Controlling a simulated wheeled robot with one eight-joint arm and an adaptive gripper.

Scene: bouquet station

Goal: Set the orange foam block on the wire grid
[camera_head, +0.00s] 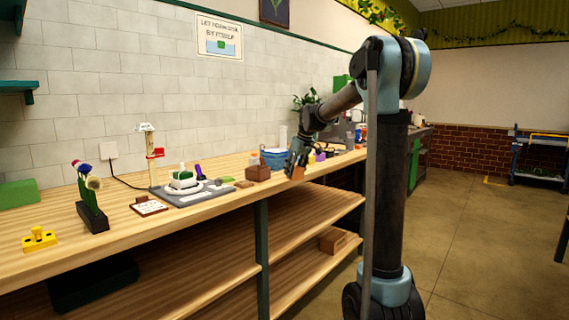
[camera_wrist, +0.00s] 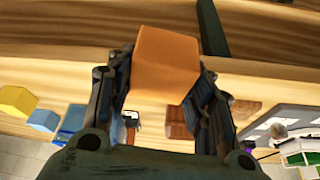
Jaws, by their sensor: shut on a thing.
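The orange foam block (camera_wrist: 164,65) is held between the two fingers of my gripper (camera_wrist: 158,82) in the wrist view. Its near end sits between the fingers and the rest sticks out beyond them. In the head view my gripper (camera_head: 293,166) hangs at the front edge of the wooden bench, and a small part of the orange block (camera_head: 298,173) shows at its tip. The block appears to be above or just off the bench edge; its exact height is unclear. I cannot make out the wire grid in either view.
The wooden bench (camera_head: 128,221) runs along the tiled wall. A brown wooden box (camera_head: 258,173) and a blue basin (camera_head: 273,157) stand near my gripper. A grey board with a white dish (camera_head: 184,184) lies further left. Yellow (camera_wrist: 17,101) and blue (camera_wrist: 44,120) blocks show in the wrist view.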

